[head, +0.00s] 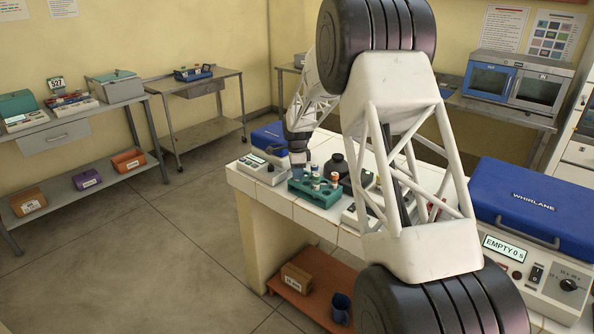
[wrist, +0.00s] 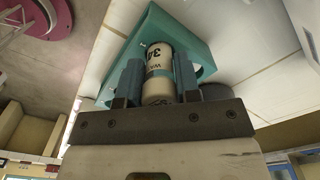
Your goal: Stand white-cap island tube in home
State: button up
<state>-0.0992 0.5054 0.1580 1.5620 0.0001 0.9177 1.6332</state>
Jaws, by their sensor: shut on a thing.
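My gripper (wrist: 159,82) is shut on a pale tube (wrist: 158,62) with black print and a teal band, seen between the two fingers in the wrist view. A teal rack (wrist: 187,28) lies right behind the tube there; whether the tube is seated in it or just above it, I cannot tell. In the head view my gripper (head: 298,163) is over the left end of the teal rack (head: 318,197) on the white island. Other tubes (head: 316,171) stand in the rack to the right of my gripper. The held tube's cap is not clear.
A dark bottle (head: 336,165) stands behind the rack. A blue-lidded device (head: 268,136) and a pale box (head: 262,171) are left of it. A large blue-lidded machine (head: 530,200) is at the right. My arm hides part of the island; the white front edge is clear.

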dwell(0.3)
jog(key=o, duration=1)
jog(key=shift+c, duration=0.2)
jog(key=shift+o, duration=0.5)
jog(key=shift+o, duration=1.1)
jog(key=shift+r, duration=0.15)
jog(key=shift+r, duration=3.6)
